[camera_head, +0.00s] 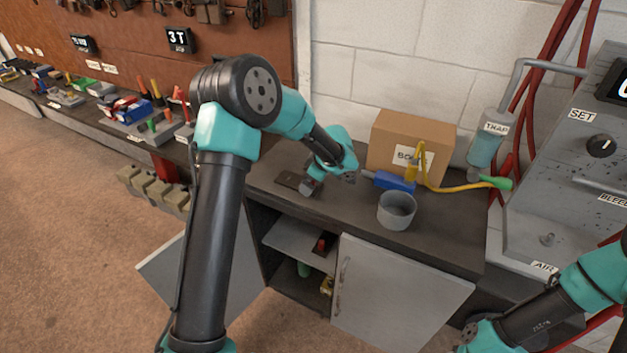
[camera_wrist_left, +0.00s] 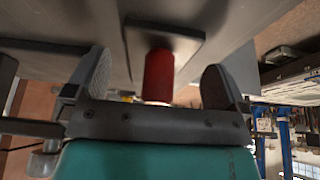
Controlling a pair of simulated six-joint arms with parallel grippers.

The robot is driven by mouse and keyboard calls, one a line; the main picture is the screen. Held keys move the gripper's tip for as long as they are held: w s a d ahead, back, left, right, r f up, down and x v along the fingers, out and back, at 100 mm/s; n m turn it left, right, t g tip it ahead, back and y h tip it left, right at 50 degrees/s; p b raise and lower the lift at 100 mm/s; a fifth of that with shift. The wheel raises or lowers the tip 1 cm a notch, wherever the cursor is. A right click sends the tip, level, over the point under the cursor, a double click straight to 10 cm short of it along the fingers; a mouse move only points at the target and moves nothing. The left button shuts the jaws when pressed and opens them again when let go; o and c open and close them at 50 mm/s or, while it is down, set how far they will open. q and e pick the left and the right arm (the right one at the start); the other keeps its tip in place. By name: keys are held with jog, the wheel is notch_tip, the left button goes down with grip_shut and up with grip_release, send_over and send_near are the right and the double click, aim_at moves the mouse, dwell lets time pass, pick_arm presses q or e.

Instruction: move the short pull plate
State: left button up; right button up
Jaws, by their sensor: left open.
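A small dark brown plate (camera_head: 288,179) lies flat on the bench top in the head view, just left of my left gripper (camera_head: 310,187). In the left wrist view a dark flat plate (camera_wrist_left: 185,45) carries a red upright handle (camera_wrist_left: 158,76). The handle stands between the two spread fingers of my left gripper, with a gap on each side. This looks like the same plate, though in the head view my gripper hides any handle. My left gripper is open and low over the bench. The right arm shows at lower right, but its fingers are out of view.
A grey round cup (camera_head: 397,210), a blue block (camera_head: 394,181) with a yellow hose and a cardboard box (camera_head: 412,140) stand to the right. The cabinet (camera_head: 390,290) under the bench is open. A grey machine (camera_head: 570,180) stands at far right. Bench front right is clear.

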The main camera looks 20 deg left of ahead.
pick_arm(q)
jog(key=v, duration=1.7)
jog(key=shift+r, duration=0.25)
jog(key=s+d+f+m+g+h, duration=0.1)
jog(key=s+d+f+m, duration=0.3)
jog(key=s+f+m, duration=0.35)
jog(key=s+d+f+m+g+h, duration=0.1)
jog(key=s+d+f+m+h, duration=0.1)
jog(key=s+d+f+m, duration=0.5)
jog(key=s+a+f+t+h, duration=0.1)
jog(key=s+a+f, duration=0.1)
jog(key=s+f, duration=0.2)
jog(key=s+a+f+m+h, duration=0.1)
jog(key=s+f, duration=0.4)
jog(key=f, duration=0.6)
jog(key=s+a+f+t+h, duration=0.1)
jog(key=s+a+f+h, duration=0.2)
jog(key=s+a+f, duration=0.2)
notch_tip(320, 180, down, 3)
jog(key=shift+a+r+t, duration=0.2)
jog(key=shift+a+t, duration=0.05)
jog(key=shift+t, duration=0.05)
